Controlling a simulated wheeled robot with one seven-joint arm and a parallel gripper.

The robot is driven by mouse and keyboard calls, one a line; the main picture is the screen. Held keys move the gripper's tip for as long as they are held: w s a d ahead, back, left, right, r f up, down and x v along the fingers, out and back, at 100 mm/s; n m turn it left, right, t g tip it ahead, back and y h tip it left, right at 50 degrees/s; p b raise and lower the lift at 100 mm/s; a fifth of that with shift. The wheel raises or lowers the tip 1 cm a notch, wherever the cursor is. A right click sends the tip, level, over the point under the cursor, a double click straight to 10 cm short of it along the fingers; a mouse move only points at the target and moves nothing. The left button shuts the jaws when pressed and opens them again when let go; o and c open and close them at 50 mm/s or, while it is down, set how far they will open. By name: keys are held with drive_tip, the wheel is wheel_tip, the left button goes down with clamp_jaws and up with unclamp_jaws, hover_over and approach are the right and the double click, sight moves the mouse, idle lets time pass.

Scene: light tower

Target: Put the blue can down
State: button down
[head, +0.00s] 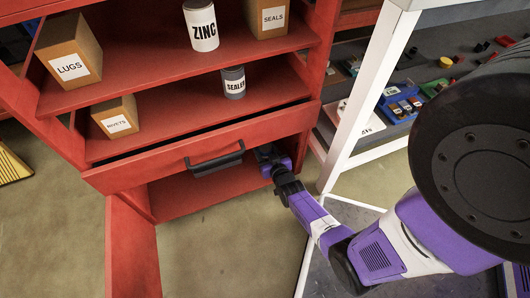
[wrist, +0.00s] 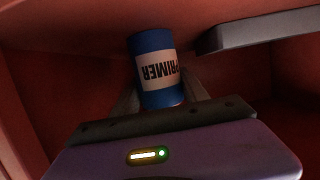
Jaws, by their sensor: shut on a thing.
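The blue can (wrist: 153,70), with a white label reading PRIMER, is between the fingers of my gripper in the wrist view. Its label appears upside down in that picture. My gripper (head: 270,157) is shut on the can, at the right end of the red cabinet's lower opening in the head view. The can is hidden in the head view. In the wrist view the can's far end is close to a red surface (wrist: 80,42); I cannot tell whether they touch.
A drawer front with a dark handle (head: 215,160) is left of my gripper. Shelves above hold a ZINC can (head: 201,27), a SEALER can (head: 233,83) and boxes. A red door (head: 132,250) hangs open at lower left. A white-framed bench (head: 365,100) stands right.

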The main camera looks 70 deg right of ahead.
drive_tip(key=shift+f, duration=0.15)
drive_tip(key=c, duration=0.6)
unclamp_jaws()
